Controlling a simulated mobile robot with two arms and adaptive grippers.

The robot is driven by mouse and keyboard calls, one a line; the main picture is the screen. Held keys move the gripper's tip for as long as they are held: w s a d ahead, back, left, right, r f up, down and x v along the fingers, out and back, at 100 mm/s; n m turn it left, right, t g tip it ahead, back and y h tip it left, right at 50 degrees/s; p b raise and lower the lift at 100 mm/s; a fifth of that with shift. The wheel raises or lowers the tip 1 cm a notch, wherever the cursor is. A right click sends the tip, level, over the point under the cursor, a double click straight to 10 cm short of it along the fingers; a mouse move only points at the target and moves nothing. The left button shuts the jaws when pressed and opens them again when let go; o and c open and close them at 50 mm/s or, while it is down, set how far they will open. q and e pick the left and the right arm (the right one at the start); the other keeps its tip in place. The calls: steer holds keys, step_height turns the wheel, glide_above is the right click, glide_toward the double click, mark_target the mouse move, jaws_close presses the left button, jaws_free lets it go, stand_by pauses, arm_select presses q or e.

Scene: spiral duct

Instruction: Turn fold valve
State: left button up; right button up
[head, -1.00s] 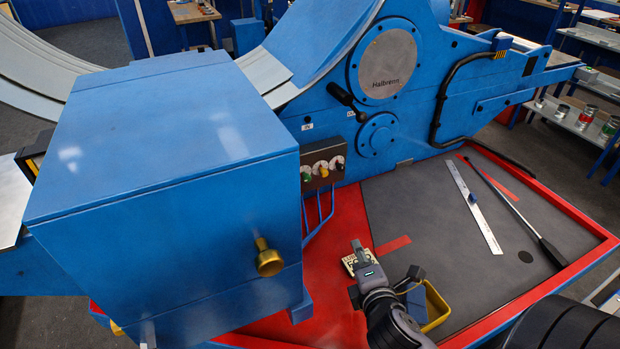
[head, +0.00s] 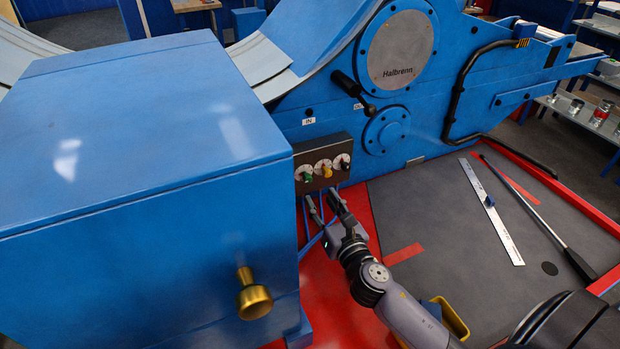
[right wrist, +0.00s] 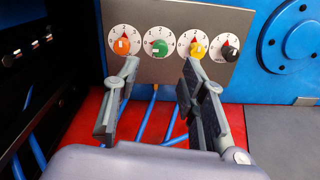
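A dark valve panel (head: 323,164) is on the blue machine, right of the large blue box. In the right wrist view the panel (right wrist: 170,72) carries an orange knob (right wrist: 122,46), a green knob (right wrist: 159,49), a yellow knob (right wrist: 197,50) and a black knob (right wrist: 229,52), each on a white numbered dial. I cannot read which is the fold valve. My right gripper (head: 322,204) is just below and in front of the panel. In the right wrist view its fingers (right wrist: 158,78) are spread and empty, below the green knob and apart from it. My left gripper is not in view.
The big blue box (head: 140,150) with a brass knob (head: 254,297) stands close on the left. Blue tubes (right wrist: 147,122) run down below the panel. A black lever (head: 352,90) sticks out above right. A ruler (head: 492,212) and a long bar (head: 540,220) lie on the grey mat.

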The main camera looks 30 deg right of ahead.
mark_target(309, 181)
steer(key=w, duration=0.7)
steer(key=shift+w+d+p, duration=0.1)
steer(key=shift+d+p, duration=0.25)
steer(key=shift+w, duration=0.35)
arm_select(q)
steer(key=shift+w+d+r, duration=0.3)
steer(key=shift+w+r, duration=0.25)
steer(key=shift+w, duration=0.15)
arm_select(e)
jaws_close()
